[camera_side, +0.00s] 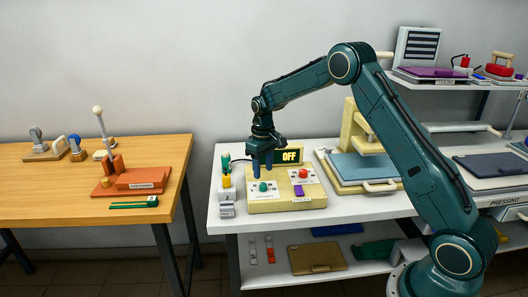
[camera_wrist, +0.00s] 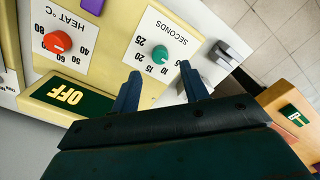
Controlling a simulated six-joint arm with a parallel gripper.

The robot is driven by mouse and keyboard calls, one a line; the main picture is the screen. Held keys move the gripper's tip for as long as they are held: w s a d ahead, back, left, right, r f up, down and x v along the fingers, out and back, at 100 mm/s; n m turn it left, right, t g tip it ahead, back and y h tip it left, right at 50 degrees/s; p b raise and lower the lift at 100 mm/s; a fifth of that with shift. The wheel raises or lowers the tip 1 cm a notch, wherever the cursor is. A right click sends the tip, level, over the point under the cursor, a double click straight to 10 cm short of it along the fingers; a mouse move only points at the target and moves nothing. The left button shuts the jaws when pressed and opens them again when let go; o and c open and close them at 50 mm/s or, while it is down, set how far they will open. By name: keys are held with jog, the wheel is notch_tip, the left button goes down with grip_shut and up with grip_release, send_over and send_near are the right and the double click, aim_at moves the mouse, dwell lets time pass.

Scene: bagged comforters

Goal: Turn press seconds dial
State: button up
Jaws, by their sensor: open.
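The press control box (camera_side: 275,204) is cream and stands on the white table. Its seconds dial (camera_wrist: 160,54) is a small green knob on a white panel marked SECONDS, with numbers such as 15, 20 and 25 around it. The dial also shows in the side view (camera_side: 263,187). My gripper (camera_wrist: 163,85) is open and empty. In the side view (camera_side: 263,170) it hangs over the green dial, fingers pointing down, and the gap to the knob is hard to judge. The display (camera_wrist: 70,97) reads OFF.
A red heat dial (camera_wrist: 57,42) sits beside the seconds panel, with a purple switch (camera_side: 299,190) in front. Small tools (camera_side: 226,185) stand left of the box. A heat press (camera_side: 362,165) stands to its right. A wooden table (camera_side: 60,190) is at left.

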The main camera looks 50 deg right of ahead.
aim_at(263, 184)
jog(key=shift+f, duration=2.8)
jog(key=shift+c, duration=0.3)
grip_shut()
